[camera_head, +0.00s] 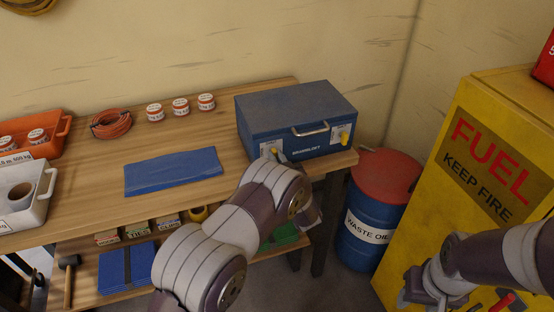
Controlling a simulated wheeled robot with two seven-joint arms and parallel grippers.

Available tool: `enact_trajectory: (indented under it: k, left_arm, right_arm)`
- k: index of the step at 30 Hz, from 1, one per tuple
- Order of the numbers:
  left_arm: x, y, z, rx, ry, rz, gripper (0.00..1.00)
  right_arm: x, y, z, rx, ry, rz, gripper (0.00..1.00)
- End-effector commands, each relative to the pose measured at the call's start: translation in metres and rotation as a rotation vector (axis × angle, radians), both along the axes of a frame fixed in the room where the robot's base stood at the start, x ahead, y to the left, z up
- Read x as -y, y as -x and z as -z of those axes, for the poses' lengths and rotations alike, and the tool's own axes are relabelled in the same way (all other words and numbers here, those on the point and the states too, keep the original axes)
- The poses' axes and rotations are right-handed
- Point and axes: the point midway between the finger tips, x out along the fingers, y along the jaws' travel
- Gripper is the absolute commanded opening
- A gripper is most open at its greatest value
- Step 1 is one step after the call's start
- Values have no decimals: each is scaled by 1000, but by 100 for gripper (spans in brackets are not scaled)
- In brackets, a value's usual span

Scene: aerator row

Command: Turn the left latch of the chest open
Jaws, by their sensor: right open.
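The blue chest (293,117) stands closed at the right end of the wooden bench, with a grey handle (311,130) on its front. Its left latch (273,151) has a yellow part on a pale plate, largely covered by my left arm. The right latch (344,136) is yellow and in plain view. My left gripper (281,157) is at the left latch, mostly hidden behind my own wrist; I cannot tell whether it touches or grips it. My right gripper (418,292) is open, low in front of the yellow cabinet, away from the chest.
A folded blue cloth (174,171) lies on the bench (75,189) left of the chest. Several small cans (180,106) and an orange hose coil (111,124) sit behind it. A waste oil drum (372,233) and a yellow fuel cabinet (478,125) stand to the right.

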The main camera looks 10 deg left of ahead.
Motion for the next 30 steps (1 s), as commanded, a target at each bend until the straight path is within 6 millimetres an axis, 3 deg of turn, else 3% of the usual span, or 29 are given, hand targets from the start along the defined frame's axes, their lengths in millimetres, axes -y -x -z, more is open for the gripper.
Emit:
enact_trajectory:
  k: [11, 30]
  left_arm:
    - [0, 0, 3, 54, 80, 0, 0]
    - [-2, 2, 8, 376, 557, 1, 0]
  right_arm:
    - [0, 0, 14, 0, 0, 0, 47]
    - [0, 0, 87, 0, 0, 0, 47]
